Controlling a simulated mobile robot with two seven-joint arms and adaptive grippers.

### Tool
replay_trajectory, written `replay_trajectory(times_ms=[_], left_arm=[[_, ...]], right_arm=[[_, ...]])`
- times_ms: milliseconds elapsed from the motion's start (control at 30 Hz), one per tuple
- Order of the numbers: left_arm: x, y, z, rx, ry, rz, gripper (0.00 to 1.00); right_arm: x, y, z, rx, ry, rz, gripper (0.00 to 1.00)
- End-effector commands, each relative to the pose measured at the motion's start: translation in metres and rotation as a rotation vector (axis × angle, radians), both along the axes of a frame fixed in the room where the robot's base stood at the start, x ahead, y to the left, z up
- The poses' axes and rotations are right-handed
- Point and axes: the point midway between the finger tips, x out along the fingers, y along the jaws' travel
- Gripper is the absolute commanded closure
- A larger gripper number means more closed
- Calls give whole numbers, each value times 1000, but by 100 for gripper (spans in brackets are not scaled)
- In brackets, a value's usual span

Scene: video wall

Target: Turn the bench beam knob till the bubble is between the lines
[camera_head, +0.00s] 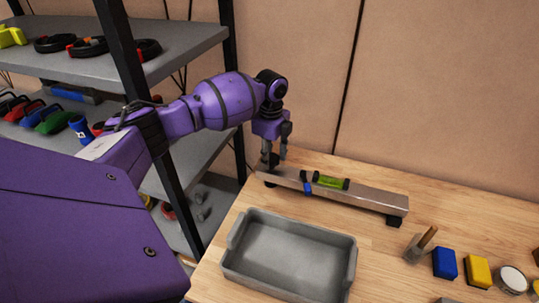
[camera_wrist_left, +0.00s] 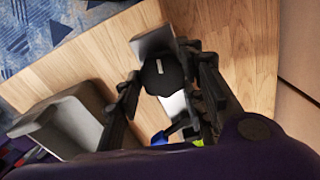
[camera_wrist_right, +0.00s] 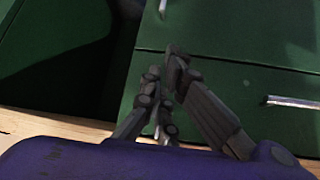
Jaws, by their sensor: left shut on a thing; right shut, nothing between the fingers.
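The bench beam (camera_head: 368,198) is a long metallic bar on dark feet, lying on the wooden table. A level with a bright green vial (camera_head: 331,181) sits on it, with a blue part beside it; the bubble and lines are too small to read. My left gripper (camera_head: 273,160) points down at the beam's left end. In the left wrist view, the black round knob (camera_wrist_left: 163,76) with a white mark is between its fingers, which are shut on it. My right gripper (camera_wrist_right: 174,60) is shut and empty, seen only in the right wrist view, before green drawer fronts.
A grey tray (camera_head: 290,262) stands in front of the beam. A holder with a wooden handle (camera_head: 420,244), a blue block (camera_head: 445,262) and a yellow block (camera_head: 478,271) lie to the right. A shelf rack (camera_head: 180,45) stands at left, a wall behind.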

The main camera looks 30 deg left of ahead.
Motion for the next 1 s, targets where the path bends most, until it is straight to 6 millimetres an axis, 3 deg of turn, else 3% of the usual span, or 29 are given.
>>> replay_trajectory(times_ms=[400, 1000], left_arm=[[-3, -4, 1, -3, 7, 379, 89], [-2, -7, -4, 1, 11, 949, 89]], right_arm=[[13, 7, 25, 13, -33, 5, 100], [19, 16, 29, 26, -38, 13, 100]])
